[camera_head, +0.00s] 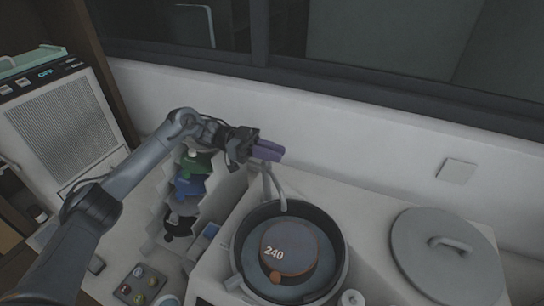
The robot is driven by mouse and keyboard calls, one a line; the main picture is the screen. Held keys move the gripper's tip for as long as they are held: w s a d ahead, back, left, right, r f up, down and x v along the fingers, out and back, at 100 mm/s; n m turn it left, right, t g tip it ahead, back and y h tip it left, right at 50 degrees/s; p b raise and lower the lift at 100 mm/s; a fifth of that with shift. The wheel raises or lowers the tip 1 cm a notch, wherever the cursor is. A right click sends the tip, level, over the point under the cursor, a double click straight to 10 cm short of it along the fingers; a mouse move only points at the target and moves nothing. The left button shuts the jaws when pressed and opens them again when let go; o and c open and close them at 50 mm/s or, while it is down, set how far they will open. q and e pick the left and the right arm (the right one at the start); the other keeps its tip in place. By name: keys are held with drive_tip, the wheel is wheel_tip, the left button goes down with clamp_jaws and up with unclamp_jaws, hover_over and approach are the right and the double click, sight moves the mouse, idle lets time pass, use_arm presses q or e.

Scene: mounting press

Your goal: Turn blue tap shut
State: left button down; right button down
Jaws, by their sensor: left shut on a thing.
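My left gripper (266,151) reaches in from the left, its purple-toned tips at the top of a grey tap pipe (268,182) behind the round pot. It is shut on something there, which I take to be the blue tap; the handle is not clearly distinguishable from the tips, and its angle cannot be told. The pipe bends down toward the pot (339,236). Inside the pot is a round piece marked 240 (291,248). My right gripper is not in view.
Stepped bins (187,187) with green, blue and black contents stand below my left forearm. A round grey lid (447,270) with a handle lies at the right. A button panel (139,286) is at front left. A white wall (370,140) rises behind.

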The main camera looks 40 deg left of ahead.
use_arm(q)
drive_tip(key=shift+f, duration=0.4)
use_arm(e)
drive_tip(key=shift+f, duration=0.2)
use_arm(q)
drive_tip(key=c, duration=1.5)
unclamp_jaws()
drive_tip(key=o, duration=0.3)
drive_tip(key=shift+w+r, duration=0.1)
drive_tip(key=shift+w, duration=0.05)
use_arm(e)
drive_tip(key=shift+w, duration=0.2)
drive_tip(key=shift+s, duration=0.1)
use_arm(q)
drive_tip(key=shift+d, duration=0.1)
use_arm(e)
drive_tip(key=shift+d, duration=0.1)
use_arm(q)
drive_tip(key=shift+s, duration=0.25)
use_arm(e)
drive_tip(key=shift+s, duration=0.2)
use_arm(q)
drive_tip(key=shift+w+r, duration=0.1)
drive_tip(key=shift+r, duration=0.05)
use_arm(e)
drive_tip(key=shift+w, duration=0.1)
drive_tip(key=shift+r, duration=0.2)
